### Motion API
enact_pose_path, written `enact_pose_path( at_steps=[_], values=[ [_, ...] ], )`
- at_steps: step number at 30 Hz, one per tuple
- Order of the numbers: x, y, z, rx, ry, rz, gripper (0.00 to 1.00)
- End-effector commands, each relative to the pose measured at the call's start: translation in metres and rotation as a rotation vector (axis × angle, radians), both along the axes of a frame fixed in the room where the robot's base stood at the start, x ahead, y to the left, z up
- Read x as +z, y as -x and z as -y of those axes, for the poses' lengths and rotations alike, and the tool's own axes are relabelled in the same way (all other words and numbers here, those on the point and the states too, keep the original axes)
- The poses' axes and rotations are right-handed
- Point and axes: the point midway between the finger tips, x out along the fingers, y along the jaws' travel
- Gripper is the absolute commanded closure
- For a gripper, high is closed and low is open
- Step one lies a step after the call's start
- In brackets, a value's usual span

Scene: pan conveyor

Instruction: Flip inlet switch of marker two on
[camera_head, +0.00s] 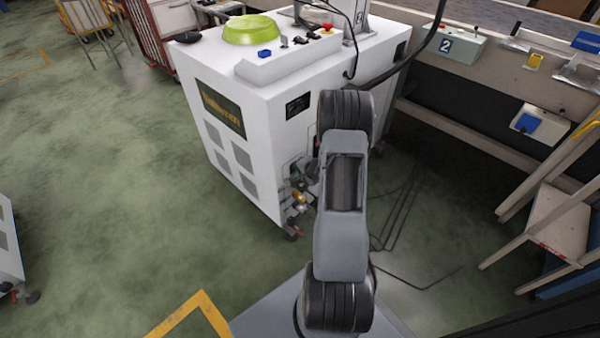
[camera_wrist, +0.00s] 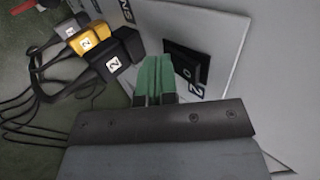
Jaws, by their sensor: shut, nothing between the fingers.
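In the wrist view, my gripper (camera_wrist: 155,70) is shut and empty, its green fingertips together. Just right of the fingertips, a black switch plate (camera_wrist: 187,68) sits on a pale grey panel (camera_wrist: 228,50). I cannot read the switch's position. In the head view, my gripper is hidden behind my arm, beside the white machine (camera_head: 250,120).
A grey plug (camera_wrist: 68,27) and several black cables (camera_wrist: 40,115) lie left in the wrist view. In the head view, the machine carries a green bowl (camera_head: 252,29) on top. The green floor left is open.

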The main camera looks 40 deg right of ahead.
Motion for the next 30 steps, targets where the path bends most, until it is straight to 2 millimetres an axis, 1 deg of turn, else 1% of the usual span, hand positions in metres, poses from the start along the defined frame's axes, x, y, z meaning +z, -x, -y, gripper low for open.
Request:
enact_pose_path(
  at_steps=[8,24,30],
  values=[
    [0.002,0.000,0.000,0.001,0.001,0.000,1.00],
    [0.017,0.000,0.000,0.001,0.001,0.001,1.00],
    [0.018,-0.001,0.000,0.001,0.002,0.001,1.00]
  ],
)
